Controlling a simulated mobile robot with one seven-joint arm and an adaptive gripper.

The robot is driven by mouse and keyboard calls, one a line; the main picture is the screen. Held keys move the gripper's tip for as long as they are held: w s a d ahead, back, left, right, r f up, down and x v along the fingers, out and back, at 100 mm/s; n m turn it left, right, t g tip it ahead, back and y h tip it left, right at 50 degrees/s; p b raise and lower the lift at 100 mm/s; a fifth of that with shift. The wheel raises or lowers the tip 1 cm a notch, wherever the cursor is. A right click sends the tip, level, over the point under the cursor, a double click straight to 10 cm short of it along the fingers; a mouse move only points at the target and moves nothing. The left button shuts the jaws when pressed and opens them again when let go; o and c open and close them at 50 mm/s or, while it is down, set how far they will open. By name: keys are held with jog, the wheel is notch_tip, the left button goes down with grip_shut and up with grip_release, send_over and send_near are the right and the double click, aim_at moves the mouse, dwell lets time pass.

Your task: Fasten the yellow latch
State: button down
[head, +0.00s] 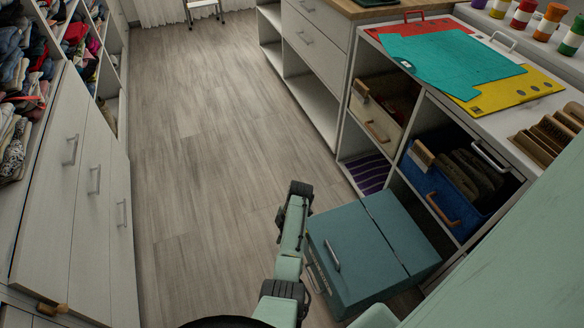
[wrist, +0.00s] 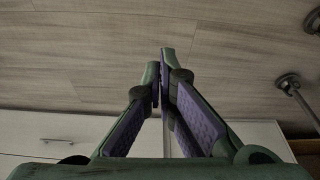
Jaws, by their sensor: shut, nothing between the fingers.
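My gripper (wrist: 160,62) shows in the wrist view with its green and purple fingers together at the tips and nothing between them. Behind the fingertips is a grey-brown wood-grain surface, and the tips look apart from anything. In the head view my arm rises from the bottom middle, and I cannot make out the gripper's fingers there. I see no clear yellow latch in either view. A small yellow-brown piece (head: 47,309) sits at the foot of the left cabinet; I cannot tell whether it is a latch.
A teal box (head: 355,270) with a handle stands on the floor right of my arm. White cabinets (head: 68,190) line the left, cubby shelving with bins (head: 440,195) the right. Open wooden floor (head: 200,150) lies between. Metal handle parts (wrist: 288,83) show at the wrist view's right.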

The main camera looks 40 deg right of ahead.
jog(key=b+v, duration=0.1)
jog(key=v, duration=0.9)
jog(key=shift+a, duration=0.2)
